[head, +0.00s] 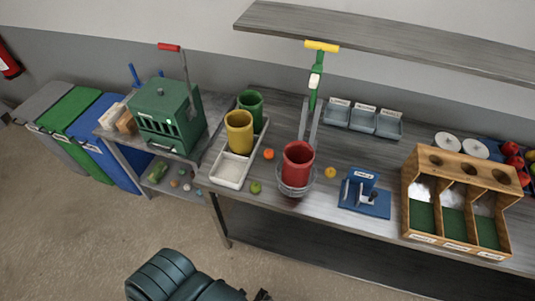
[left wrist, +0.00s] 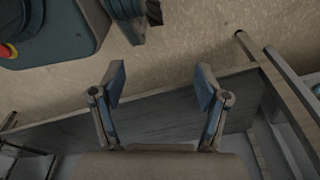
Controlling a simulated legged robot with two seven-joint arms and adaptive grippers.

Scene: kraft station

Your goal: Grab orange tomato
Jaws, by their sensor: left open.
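A small round orange tomato (head: 268,154) lies on the grey worktable, just right of the white tray and left of the red cup. A green round item (head: 255,187) lies nearer the table's front edge, and a yellow one (head: 330,172) lies right of the red cup. My left gripper (left wrist: 160,82) is open and empty in the left wrist view, with floor and a table edge beyond its fingers. The tomato does not show in that view. My right gripper is not in view.
The red cup (head: 298,160) sits in a stand under a green press with a yellow handle (head: 321,46). Yellow (head: 239,132) and green (head: 250,104) cups stand at the white tray (head: 229,172). A blue device (head: 364,196) and wooden box (head: 409,180) stand right. A shelf (head: 390,42) hangs above.

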